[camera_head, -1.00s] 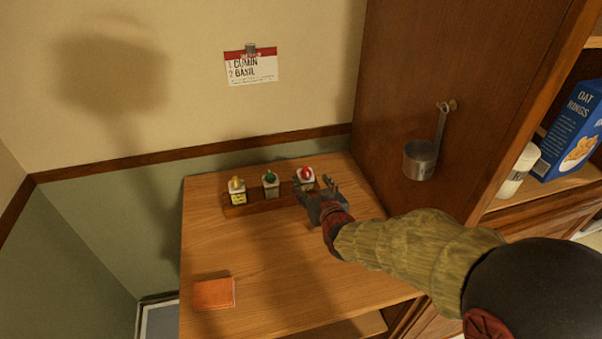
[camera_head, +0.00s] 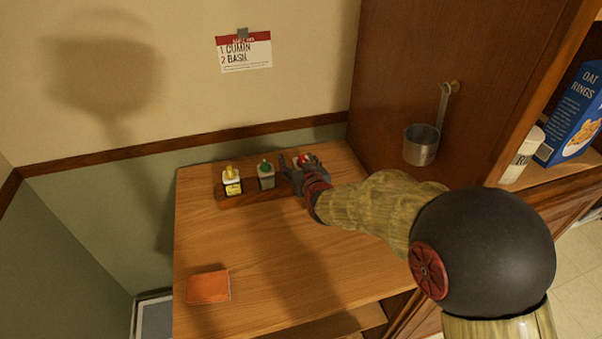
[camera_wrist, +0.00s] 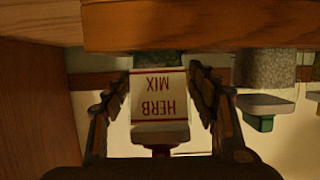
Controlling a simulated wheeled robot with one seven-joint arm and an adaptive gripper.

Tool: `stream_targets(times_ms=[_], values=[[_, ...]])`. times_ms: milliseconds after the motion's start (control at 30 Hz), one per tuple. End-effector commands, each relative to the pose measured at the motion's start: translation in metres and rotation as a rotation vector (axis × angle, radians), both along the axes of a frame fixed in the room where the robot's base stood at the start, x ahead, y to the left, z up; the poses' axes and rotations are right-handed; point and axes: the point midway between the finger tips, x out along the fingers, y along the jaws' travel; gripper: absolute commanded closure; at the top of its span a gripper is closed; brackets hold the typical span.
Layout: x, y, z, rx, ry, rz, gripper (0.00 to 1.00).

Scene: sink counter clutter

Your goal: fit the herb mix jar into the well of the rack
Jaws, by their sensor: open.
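The herb mix jar (camera_wrist: 160,108) is white with red lettering and a red lid. It appears upside down in the wrist view, between the two fingers of my open gripper (camera_wrist: 162,84). In the head view the jar's red lid (camera_head: 302,160) shows at the right end of the wooden rack (camera_head: 222,199), partly hidden by my gripper (camera_head: 298,166). The rack's edge also shows across the top of the wrist view (camera_wrist: 200,28).
A green-lidded jar (camera_head: 266,178) and a yellow-topped jar (camera_head: 231,184) stand along the rack to the left. An orange block-like item (camera_head: 209,287) lies at the counter's front left. A metal cup (camera_head: 421,146) hangs on the cabinet side at right. The middle counter is clear.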

Motion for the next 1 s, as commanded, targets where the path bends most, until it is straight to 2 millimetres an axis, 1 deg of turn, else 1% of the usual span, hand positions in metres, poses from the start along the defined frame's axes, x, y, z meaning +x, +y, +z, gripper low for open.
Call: stream_targets(times_ms=[133,1000], values=[[0.0,-0.0001,0.0012,0.0,-0.001,0.0,0.42],[-0.0002,-0.0003,0.0011,0.0,-0.001,0.0,0.92]])
